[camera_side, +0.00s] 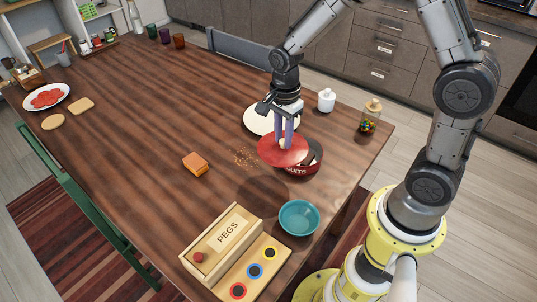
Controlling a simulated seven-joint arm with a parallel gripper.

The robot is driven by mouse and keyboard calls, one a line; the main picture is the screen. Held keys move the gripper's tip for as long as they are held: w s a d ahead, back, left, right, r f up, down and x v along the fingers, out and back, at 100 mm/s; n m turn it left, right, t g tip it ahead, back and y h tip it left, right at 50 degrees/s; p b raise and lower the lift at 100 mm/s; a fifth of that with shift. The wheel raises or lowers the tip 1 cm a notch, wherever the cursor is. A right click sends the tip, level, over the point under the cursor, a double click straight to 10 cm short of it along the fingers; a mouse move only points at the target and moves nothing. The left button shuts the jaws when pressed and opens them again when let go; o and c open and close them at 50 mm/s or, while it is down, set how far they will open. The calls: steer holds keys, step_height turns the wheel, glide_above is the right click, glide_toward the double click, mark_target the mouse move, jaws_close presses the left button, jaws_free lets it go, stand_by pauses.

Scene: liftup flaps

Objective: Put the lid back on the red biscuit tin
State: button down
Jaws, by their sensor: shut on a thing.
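The red tin (303,168) stands on the wooden table near its right side, with "...UITS" readable on its wall. Its top is partly open and shows a dark inside at the right. The red lid (275,155) is over the tin's left part, shifted to the left of it. I cannot tell whether the lid touches the rim. My gripper (285,142) points down and is shut on the lid's pale knob. The fingers partly hide the knob.
A cream plate (257,122) lies just behind the lid. A white jar (326,100) and a glass jar of sweets (370,117) stand behind right. A teal bowl (299,218) and the PEGS box (222,243) are in front. Crumbs (245,157) and an orange block (195,164) lie left.

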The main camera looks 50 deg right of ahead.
steer(key=s+d+m, duration=0.1)
steer(key=d+m, duration=0.1)
steer(key=d, duration=0.7)
steer(key=shift+a+f, duration=0.2)
steer(key=shift+f, duration=2.75)
steer(key=shift+f, duration=0.2)
steer(key=shift+c, duration=0.7)
jaws_free()
steer(key=shift+r, duration=0.15)
step_height(320, 180, up, 7)
stand_by(0.5)
steer(key=shift+c, duration=0.3)
